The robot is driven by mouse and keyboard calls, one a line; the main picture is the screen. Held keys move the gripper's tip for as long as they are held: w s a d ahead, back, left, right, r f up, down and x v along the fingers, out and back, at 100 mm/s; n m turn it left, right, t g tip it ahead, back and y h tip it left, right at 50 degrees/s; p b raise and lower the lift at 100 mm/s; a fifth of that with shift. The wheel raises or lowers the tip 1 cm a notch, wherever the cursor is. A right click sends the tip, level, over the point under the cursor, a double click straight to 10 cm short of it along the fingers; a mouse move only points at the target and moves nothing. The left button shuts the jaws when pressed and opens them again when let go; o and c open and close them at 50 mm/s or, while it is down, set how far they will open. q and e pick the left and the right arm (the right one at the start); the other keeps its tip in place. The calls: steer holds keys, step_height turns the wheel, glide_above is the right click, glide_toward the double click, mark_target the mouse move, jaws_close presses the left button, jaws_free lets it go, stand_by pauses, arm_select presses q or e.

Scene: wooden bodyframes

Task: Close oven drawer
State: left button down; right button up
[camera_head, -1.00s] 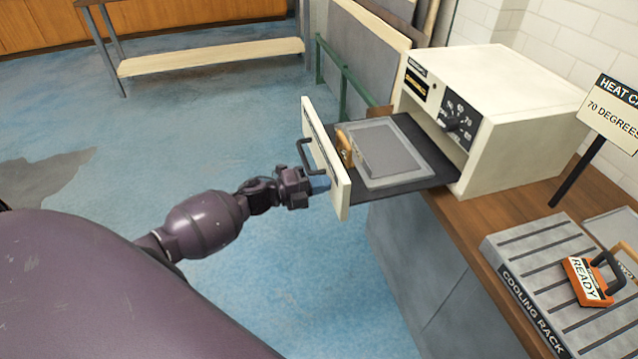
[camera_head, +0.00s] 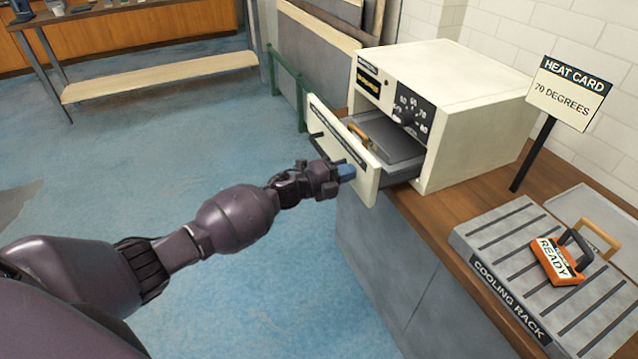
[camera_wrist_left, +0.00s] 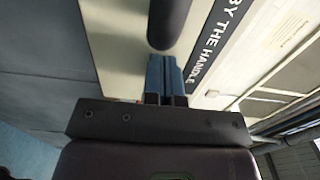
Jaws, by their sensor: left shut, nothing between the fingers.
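The cream oven (camera_head: 450,105) stands on the wooden bench. Its drawer (camera_head: 366,172) is partly out, with a gap between the cream drawer front and the oven body. A grey tray (camera_head: 390,138) with a wooden handle lies in the drawer, partly hidden by the front. The dark drawer handle (camera_head: 330,148) is on the outer face, partly behind my gripper. My left gripper (camera_head: 347,172) is shut and empty, its blue fingertips at the drawer front beside the handle. In the left wrist view the blue fingers (camera_wrist_left: 165,78) appear against the cream front; exact contact is hard to tell. My right gripper is not seen.
A cooling rack (camera_head: 545,270) with an orange READY tag (camera_head: 556,262) sits on the bench at right. A heat card sign (camera_head: 568,92) reading 70 degrees stands behind it. Blue floor (camera_head: 170,140) is open to the left of the oven.

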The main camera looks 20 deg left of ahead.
mark_target(393, 167)
arm_select(q)
steer(key=b+x, duration=0.1)
steer(key=x, duration=0.3)
steer(key=b+x, duration=0.1)
steer(key=x, duration=0.3)
steer(key=b+x, duration=0.1)
steer(key=x, duration=0.4)
steer(key=shift+f+b, duration=0.3)
steer(key=shift+w+d+r, duration=0.15)
steer(key=shift+w+d, duration=0.2)
steer(key=shift+w, duration=0.15)
steer(key=shift+r, duration=0.35)
steer(key=shift+r, duration=0.1)
